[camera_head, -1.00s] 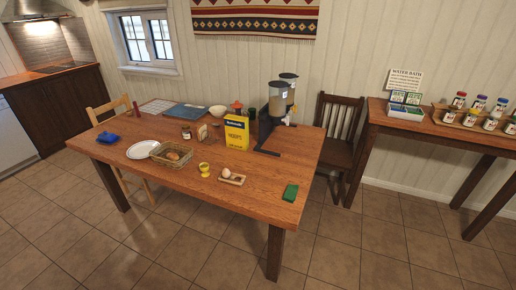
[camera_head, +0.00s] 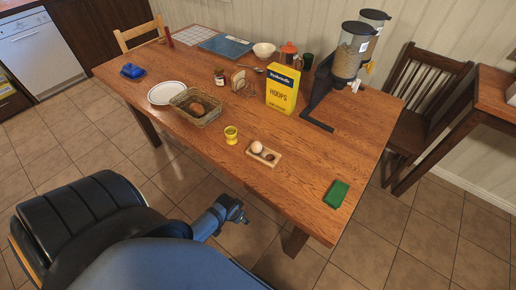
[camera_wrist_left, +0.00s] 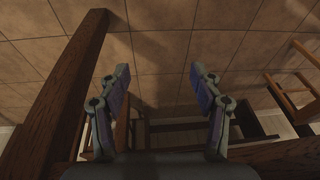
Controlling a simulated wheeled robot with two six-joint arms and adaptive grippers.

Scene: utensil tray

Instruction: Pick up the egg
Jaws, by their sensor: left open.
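A pale egg (camera_head: 257,148) sits at the left end of a small wooden holder (camera_head: 276,161) on the table, near its front edge. A dark round spot, unclear whether a hole or an object, shows beside it in the holder. My left gripper (camera_head: 240,214) is in front of the table's front edge, below and left of the egg in the head view, apart from it. In the left wrist view the left gripper (camera_wrist_left: 160,76) is open and empty, with floor tiles and table parts behind it. The egg is not in that view. My right gripper is not in view.
A yellow egg cup (camera_head: 231,135) stands left of the holder. Behind are a wicker basket (camera_head: 207,119) with brown contents, a yellow cereal box (camera_head: 282,90) and a dispenser (camera_head: 350,60). A green cloth-like item (camera_head: 336,194) lies right. The table (camera_head: 300,205) is bare between holder and green item.

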